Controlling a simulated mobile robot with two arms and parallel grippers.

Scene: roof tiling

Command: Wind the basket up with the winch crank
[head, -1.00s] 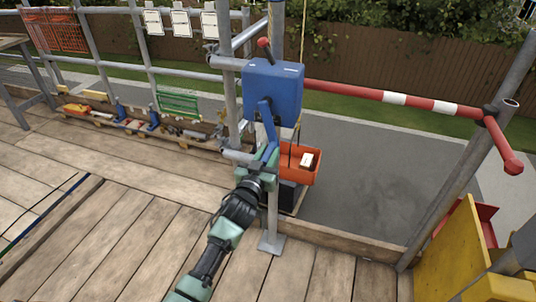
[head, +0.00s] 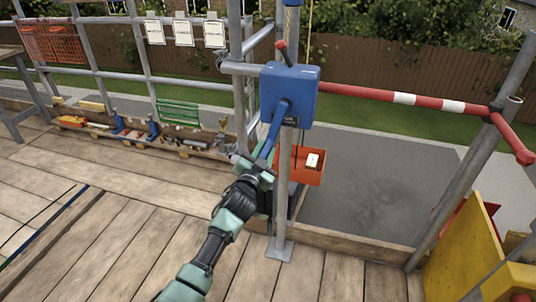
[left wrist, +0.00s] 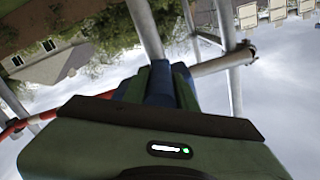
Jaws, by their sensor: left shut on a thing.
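The blue winch (head: 290,95) is fixed to a grey upright post in the middle of the head view. Its blue crank arm (head: 274,128) hangs down and slants to the left. My left gripper (head: 260,167) is shut on the crank's lower end; the grip itself is mostly hidden. The left wrist view shows a blue part (left wrist: 160,88) between the fingers. The orange basket (head: 311,178) hangs behind the post, beyond the deck edge, with a small pale item inside. The post hides part of its left side. My right gripper is out of view.
A red and white rail (head: 400,97) runs right from the winch. A yellow panel (head: 465,255) stands at the right. Pallets with tools (head: 130,132) line the back left edge.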

